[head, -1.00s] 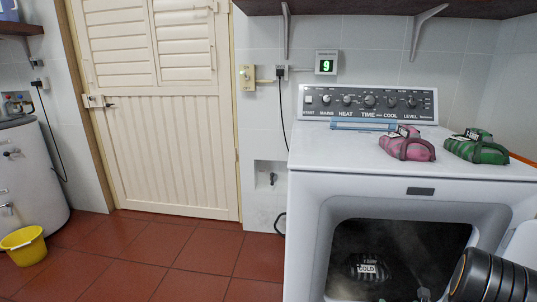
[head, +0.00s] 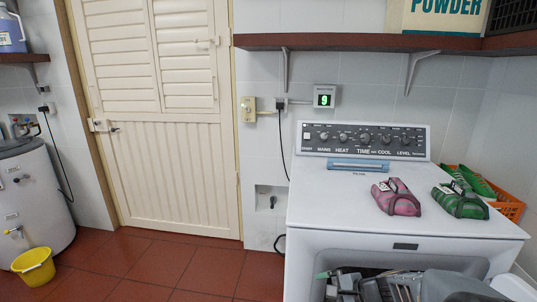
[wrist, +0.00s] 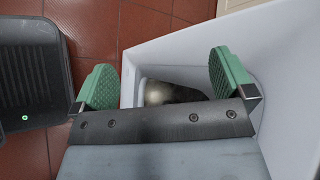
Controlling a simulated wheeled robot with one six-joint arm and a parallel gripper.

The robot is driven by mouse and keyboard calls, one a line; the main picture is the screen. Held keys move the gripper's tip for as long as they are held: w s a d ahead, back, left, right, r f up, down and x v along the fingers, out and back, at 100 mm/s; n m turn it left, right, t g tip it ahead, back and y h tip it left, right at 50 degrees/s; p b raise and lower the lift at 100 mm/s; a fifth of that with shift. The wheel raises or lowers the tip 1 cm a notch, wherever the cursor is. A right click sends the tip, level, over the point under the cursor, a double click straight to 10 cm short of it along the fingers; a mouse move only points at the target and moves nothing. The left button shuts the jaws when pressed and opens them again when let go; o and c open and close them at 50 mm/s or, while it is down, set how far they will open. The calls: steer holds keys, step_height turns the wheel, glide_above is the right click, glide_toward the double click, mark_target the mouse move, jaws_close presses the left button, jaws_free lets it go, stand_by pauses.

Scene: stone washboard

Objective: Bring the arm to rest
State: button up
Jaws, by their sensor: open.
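My gripper (wrist: 165,85) is open, with its two green finger pads wide apart and nothing between them. In the head view it shows low in front of the white machine (head: 400,222), at its front opening. The wrist view looks down past the pads at the machine's white front (wrist: 275,60) and into the opening. A dim, blurred rounded thing (wrist: 168,93) shows in there; I cannot tell what it is. In the head view my arm covers most of the opening.
A pink bundle (head: 396,197) and a green bundle (head: 460,200) lie on the machine top. An orange basket (head: 510,207) stands behind at right. A shelf (head: 360,42) runs above. A yellow bucket (head: 34,267) stands at left. The tiled floor (head: 170,268) before the door is clear.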

steer(key=s+r+n+h+p, duration=0.4)
steer(key=s+r+n+p, duration=0.1)
steer(key=r, duration=0.5)
steer(key=s+d+r+n+g+h+p, duration=0.1)
steer(key=s+r+n+h+p, duration=0.3)
steer(key=r+n+p, duration=0.3)
step_height(320, 180, up, 4)
steer(key=shift+s+d+r+n+h, duration=0.1)
steer(key=shift+s+d+n+h, duration=0.25)
steer(key=shift+n, duration=0.75)
